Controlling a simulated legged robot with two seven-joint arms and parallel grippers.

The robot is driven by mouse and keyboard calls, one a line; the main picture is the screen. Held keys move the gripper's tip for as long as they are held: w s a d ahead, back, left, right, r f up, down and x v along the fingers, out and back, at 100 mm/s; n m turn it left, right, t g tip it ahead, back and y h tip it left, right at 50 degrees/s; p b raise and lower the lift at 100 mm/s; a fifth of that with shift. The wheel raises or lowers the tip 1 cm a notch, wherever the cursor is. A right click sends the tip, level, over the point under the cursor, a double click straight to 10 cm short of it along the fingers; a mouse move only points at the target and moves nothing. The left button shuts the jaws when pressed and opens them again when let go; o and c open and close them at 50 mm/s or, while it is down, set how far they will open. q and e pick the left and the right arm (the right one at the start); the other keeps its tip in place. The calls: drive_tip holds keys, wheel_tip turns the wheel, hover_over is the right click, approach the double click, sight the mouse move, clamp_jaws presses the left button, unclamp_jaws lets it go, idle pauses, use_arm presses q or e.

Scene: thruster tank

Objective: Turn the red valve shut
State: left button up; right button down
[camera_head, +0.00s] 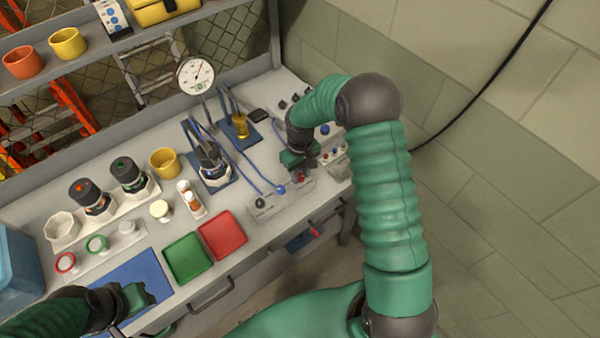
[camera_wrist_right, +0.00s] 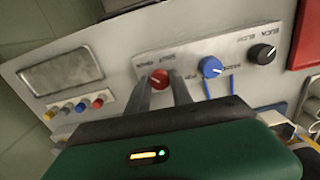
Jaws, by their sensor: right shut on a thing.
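The red valve is a small round red knob (camera_wrist_right: 159,77) with a pale pointer mark, on a light grey panel in the right wrist view. My right gripper (camera_wrist_right: 163,88) has its two fingers around this knob and is shut on it. In the head view my right gripper (camera_head: 303,170) reaches down to the right end of the same panel (camera_head: 268,212) and hides the red knob. My left gripper (camera_head: 138,298) is low at the left over a blue mat; its fingers are not clear enough to judge.
A blue knob (camera_wrist_right: 211,67) and a black knob (camera_wrist_right: 263,53) sit beside the red one. Several small coloured buttons (camera_wrist_right: 80,107) lie on its other side. A gauge (camera_head: 195,76), a green tray (camera_head: 188,256) and a red tray (camera_head: 222,235) stand on the bench.

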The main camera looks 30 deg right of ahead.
drive_tip(key=m, duration=0.4)
drive_tip(key=shift+r, duration=0.1)
drive_tip(key=m, duration=0.4)
drive_tip(key=shift+m+p, duration=0.3)
drive_tip(key=shift+p, duration=0.1)
drive_tip(key=m+p, duration=0.1)
drive_tip(key=m, duration=0.3)
drive_tip(key=shift+w+m, duration=0.1)
drive_tip(key=shift+m, duration=0.2)
drive_tip(key=m+p, duration=0.1)
drive_tip(key=m, duration=0.3)
drive_tip(key=shift+m, duration=0.3)
drive_tip(key=c, duration=1.1)
unclamp_jaws()
